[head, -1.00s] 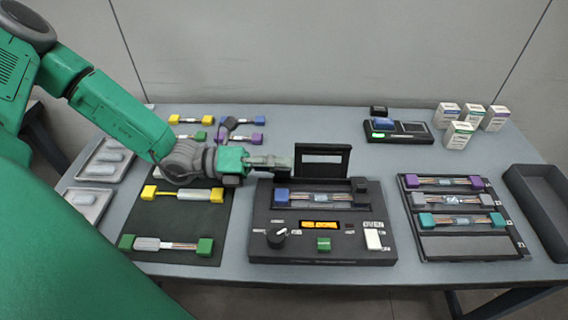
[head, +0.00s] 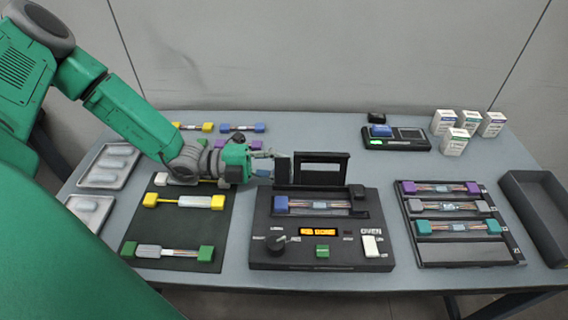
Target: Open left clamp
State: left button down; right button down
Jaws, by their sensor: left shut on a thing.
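The black splicing machine (head: 262,228) stands at the front middle of the table. Its dark left clamp (head: 282,168) stands up at the back left of the fibre bed. My left gripper (head: 268,163) reaches it from the left, shut, with its fingertips at the clamp; the exact contact is hard to see. A blue end block (head: 281,204) lies uncovered in the bed below, at the left end of a fibre holder (head: 318,204). The dark right clamp (head: 357,191) is low at the right end. The hinged lid (head: 320,168) is upright behind the bed. My right gripper is not in view.
A dark mat (head: 175,224) with yellow and green fibre pieces lies to the left. A rack (head: 470,252) with purple, grey and teal pieces and an empty bin (head: 540,205) are on the right. A small device (head: 395,144) and several boxes (head: 455,141) stand behind.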

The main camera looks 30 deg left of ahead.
pick_arm(q)
jog(key=shift+w+a+f+n, duration=0.1)
jog(key=shift+a+f+n, duration=0.1)
jog(key=shift+n, duration=0.1)
jog(key=c, duration=1.6)
grip_release()
jog(key=shift+a, duration=0.1)
jog(key=shift+a, duration=0.1)
jog(key=shift+s+a, duration=0.2)
jog(key=shift+s, duration=0.05)
jog(key=v, duration=1)
jog(key=shift+a+f, duration=0.1)
jog(key=shift+a, duration=0.25)
jog(key=shift+s+a, duration=0.25)
jog(key=shift+s, duration=0.1)
